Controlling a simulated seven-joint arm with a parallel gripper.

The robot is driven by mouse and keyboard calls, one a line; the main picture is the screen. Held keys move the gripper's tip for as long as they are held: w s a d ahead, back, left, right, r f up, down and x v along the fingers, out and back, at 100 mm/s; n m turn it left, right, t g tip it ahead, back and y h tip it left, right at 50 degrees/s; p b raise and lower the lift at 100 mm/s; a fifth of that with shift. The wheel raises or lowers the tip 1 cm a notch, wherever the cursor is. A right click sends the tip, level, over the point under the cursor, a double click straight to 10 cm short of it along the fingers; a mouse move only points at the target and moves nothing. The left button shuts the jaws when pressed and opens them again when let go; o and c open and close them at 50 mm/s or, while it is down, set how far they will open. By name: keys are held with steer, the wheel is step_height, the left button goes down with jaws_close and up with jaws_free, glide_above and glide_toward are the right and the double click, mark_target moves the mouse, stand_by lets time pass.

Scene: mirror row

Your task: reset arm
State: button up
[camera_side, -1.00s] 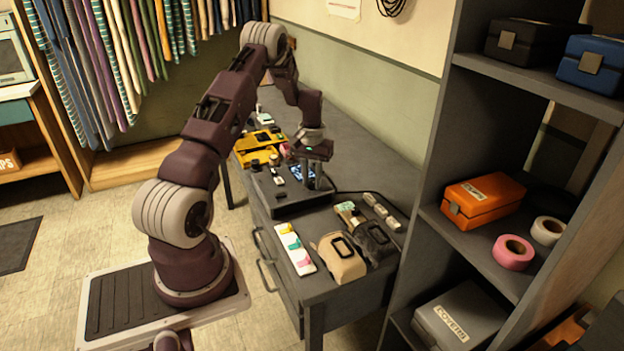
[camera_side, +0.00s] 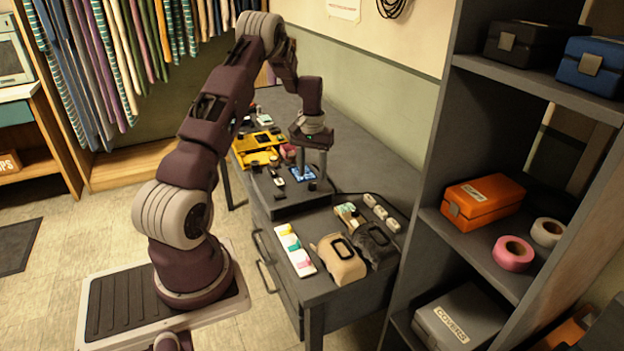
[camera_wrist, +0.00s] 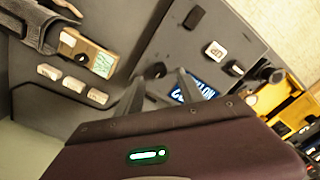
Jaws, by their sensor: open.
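My gripper (camera_side: 312,172) is open with its two fingers pointing down over the dark panel box (camera_side: 292,208). Nothing shows between the fingers. The screen is partly hidden by one finger. Whether the fingertips touch the panel cannot be told.
A grey shelf (camera_side: 480,255) stands to the right.

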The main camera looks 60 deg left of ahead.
mark_target(312, 184)
steer(key=shift+r, duration=1.7)
steer(key=s+d+r+m+t, duration=0.2)
steer(key=d+r, duration=0.8)
steer(key=d, duration=0.2)
steer(key=s+d+r+m+t, duration=0.1)
steer(key=s+d+r+m, duration=0.15)
steer(key=d+r, duration=0.85)
steer(key=s+d+m+t, duration=0.2)
steer(key=s+d+m, duration=0.2)
steer(key=s+d, duration=0.9)
steer(key=s, duration=0.3)
steer(key=shift+s+m+t, duration=0.2)
steer(key=shift+m+t, duration=0.1)
steer(key=shift+m, duration=0.05)
